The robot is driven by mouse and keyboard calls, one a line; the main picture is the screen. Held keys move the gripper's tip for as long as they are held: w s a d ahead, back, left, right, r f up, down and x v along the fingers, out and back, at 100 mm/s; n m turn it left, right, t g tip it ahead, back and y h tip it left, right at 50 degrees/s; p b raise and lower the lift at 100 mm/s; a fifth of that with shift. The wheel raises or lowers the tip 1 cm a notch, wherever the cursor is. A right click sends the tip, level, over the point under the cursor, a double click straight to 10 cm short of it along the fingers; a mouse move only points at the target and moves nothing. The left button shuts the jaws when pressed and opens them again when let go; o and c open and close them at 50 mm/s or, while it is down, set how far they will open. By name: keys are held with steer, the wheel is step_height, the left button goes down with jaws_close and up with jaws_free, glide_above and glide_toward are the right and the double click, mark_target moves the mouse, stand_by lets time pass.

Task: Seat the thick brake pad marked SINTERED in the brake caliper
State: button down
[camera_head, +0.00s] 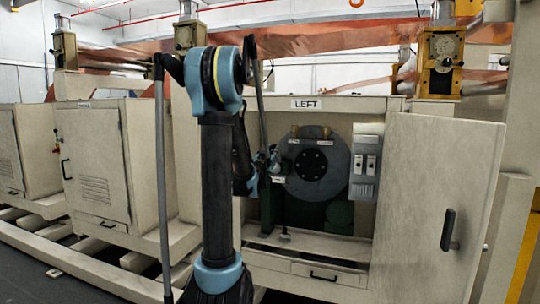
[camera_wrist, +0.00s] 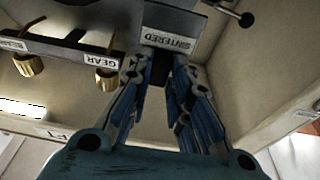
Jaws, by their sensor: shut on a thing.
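The brake pad (camera_wrist: 178,17) is a dark block with a white SINTERED label, upside down in the wrist view. My gripper (camera_wrist: 160,72) is shut on the narrow dark tab below that label. In the head view my gripper (camera_head: 272,160) is inside the open cabinet, in front of the left part of a grey disc (camera_head: 335,163). A dark bar (camera_wrist: 68,50) with two brass knobs and white labels, one reading GEAR, is left of the pad in the wrist view, apart from it. I cannot tell for sure whether this bar belongs to the caliper; the pad's far end is cut off.
The cabinet marked LEFT (camera_head: 308,104) has its door (camera_head: 437,190) swung open on the right. A grey switch box (camera_head: 364,165) is right of the disc. A black ball-ended rod (camera_wrist: 245,18) stands close right of the pad. The cabinet wall (camera_wrist: 265,75) is also close on that side.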

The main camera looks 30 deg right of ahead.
steer(key=shift+w+d+f, duration=0.1)
steer(key=shift+w+d, duration=3.65)
steer(key=shift+d, duration=0.25)
steer(key=shift+w+a, duration=0.25)
steer(key=shift+w, duration=0.05)
steer(key=shift+f, duration=1.75)
stand_by(0.6)
steer(key=shift+s+a+f, duration=0.15)
steer(key=shift+f, duration=0.25)
stand_by(0.4)
steer(key=c, duration=1.4)
jaws_free()
